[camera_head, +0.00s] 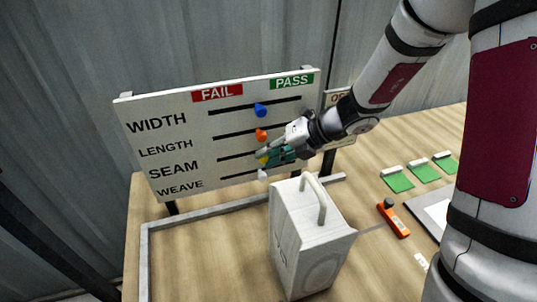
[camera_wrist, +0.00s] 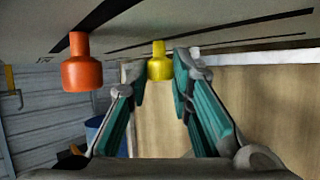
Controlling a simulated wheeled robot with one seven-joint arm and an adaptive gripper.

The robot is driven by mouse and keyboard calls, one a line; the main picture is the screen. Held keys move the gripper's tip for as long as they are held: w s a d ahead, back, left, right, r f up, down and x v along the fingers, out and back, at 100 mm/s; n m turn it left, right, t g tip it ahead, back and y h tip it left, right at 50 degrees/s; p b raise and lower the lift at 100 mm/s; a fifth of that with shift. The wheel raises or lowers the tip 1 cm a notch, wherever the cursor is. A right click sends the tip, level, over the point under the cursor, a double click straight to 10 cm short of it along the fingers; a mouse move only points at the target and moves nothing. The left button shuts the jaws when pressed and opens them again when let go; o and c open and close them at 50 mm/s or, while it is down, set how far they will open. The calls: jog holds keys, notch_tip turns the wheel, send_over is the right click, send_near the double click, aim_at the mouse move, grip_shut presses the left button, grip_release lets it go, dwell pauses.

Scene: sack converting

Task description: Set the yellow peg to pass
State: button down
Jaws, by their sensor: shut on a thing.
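The white board has rows WIDTH, LENGTH, SEAM and WEAVE, with a red FAIL label (camera_head: 217,93) on the left and a green PASS label (camera_head: 292,82) on the right. The yellow peg (camera_head: 263,158) is in the SEAM slot, near mid-board and partly hidden by my gripper (camera_head: 268,155). In the wrist view the yellow peg (camera_wrist: 160,64) sits between the teal fingertips of my gripper (camera_wrist: 158,72), which is shut on it. The right end of the SEAM slot is hidden behind my gripper.
The blue peg (camera_head: 260,110) and orange peg (camera_head: 261,134) sit above in their slots; the white peg (camera_head: 262,174) is just below. A white sack-like block with a handle (camera_head: 308,240) stands in front. An orange tool (camera_head: 393,219) and green-and-white pads (camera_head: 397,180) lie right.

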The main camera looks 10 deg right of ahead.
jog(key=w+d, duration=0.2)
jog(key=d, duration=0.6)
jog(key=shift+d+p, duration=0.3)
jog(key=shift+p, duration=0.15)
jog(key=c, duration=1.7)
grip_release()
jog(key=shift+d, duration=0.1)
jog(key=shift+s, duration=0.1)
jog(key=v, duration=1.2)
